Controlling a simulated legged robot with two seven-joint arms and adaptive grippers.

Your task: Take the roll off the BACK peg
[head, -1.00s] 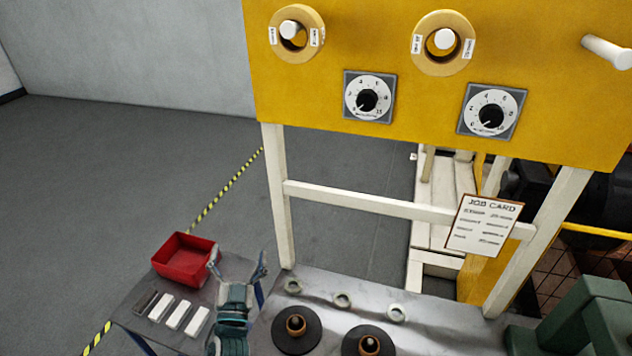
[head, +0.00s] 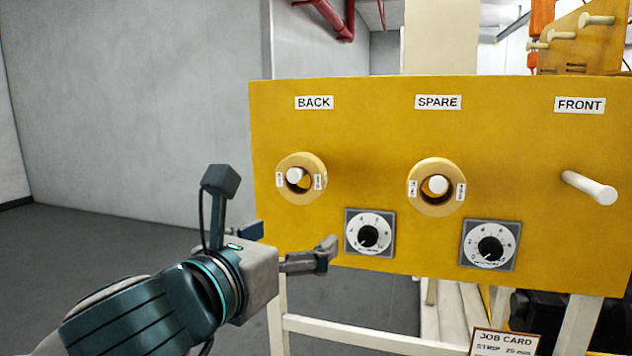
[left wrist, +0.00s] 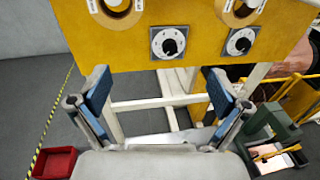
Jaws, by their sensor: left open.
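The roll on the BACK peg (head: 301,178) is a tan ring with small white labels on its face, hanging on a white peg (head: 295,175) under the BACK sign (head: 314,102). The same roll shows cut off at the top of the left wrist view (left wrist: 116,14). My left gripper (head: 290,246) is below and left of the roll, in front of the yellow panel (head: 350,130), apart from the roll. In the left wrist view its two blue-padded fingers (left wrist: 158,90) are spread wide with nothing between them. My right gripper is not in view.
A similar roll (head: 437,187) hangs on the SPARE peg; the FRONT peg (head: 590,187) is bare. Dials (head: 370,234) and (head: 489,245) sit below the rolls. A job card (head: 503,343) is at lower right. A red bin (left wrist: 55,163) is at lower left in the wrist view.

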